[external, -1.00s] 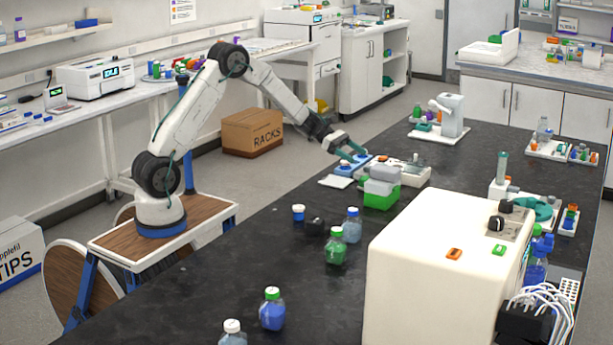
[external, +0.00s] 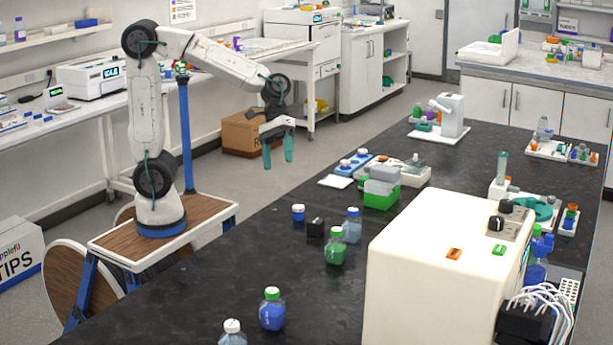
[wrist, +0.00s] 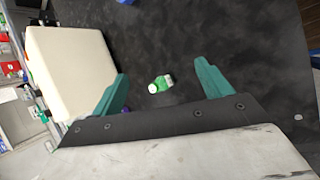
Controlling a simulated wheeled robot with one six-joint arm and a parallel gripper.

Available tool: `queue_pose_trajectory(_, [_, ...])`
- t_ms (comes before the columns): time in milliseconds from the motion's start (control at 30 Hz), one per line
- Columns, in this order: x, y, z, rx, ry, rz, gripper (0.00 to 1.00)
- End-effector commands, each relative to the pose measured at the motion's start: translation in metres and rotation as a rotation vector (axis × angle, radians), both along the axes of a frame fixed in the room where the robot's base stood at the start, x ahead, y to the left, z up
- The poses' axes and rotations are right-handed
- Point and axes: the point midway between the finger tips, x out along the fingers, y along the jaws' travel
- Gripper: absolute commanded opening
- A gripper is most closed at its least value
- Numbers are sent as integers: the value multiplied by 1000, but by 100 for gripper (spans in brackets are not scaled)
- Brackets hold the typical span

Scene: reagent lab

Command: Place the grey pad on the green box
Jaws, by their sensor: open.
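The green box (external: 376,201) stands on the black bench, left of the large cream machine in the external view. A flat grey piece (external: 379,187), which looks like the grey pad, rests on top of it. A second grey piece (external: 384,173) shows just behind or above; I cannot tell whether it touches the first. My gripper (external: 278,158) is open and empty, with its teal fingers pointing down, in the air left of the bench's far part and clear of the box. In the wrist view a small green and white item (wrist: 160,84) shows between the spread fingers (wrist: 166,88), well below them; its identity is unclear.
The cream machine (external: 440,270) fills the bench's front right. A green bottle (external: 335,246), a clear blue-capped bottle (external: 352,226), a black block (external: 315,228) and a blue bottle (external: 272,310) stand nearer. A blue rack (external: 352,164) stands behind the box.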

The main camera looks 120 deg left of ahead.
Motion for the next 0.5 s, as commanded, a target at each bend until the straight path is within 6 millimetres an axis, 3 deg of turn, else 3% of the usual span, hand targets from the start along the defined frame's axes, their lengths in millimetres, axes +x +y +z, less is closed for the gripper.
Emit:
queue_pose_trajectory(33, [-23, -33, 5, 81, -14, -139, 78])
queue_pose_trajectory(100, [-57, -63, 6, 191, -26, -326, 78])
queue_pose_trajectory(200, [-106, -94, 2, 346, -48, -583, 78])
queue_pose_trajectory(333, [-161, -110, -6, 529, -78, -875, 78])
queue_pose_trajectory(500, [-201, -110, -16, 690, -107, -1112, 78])
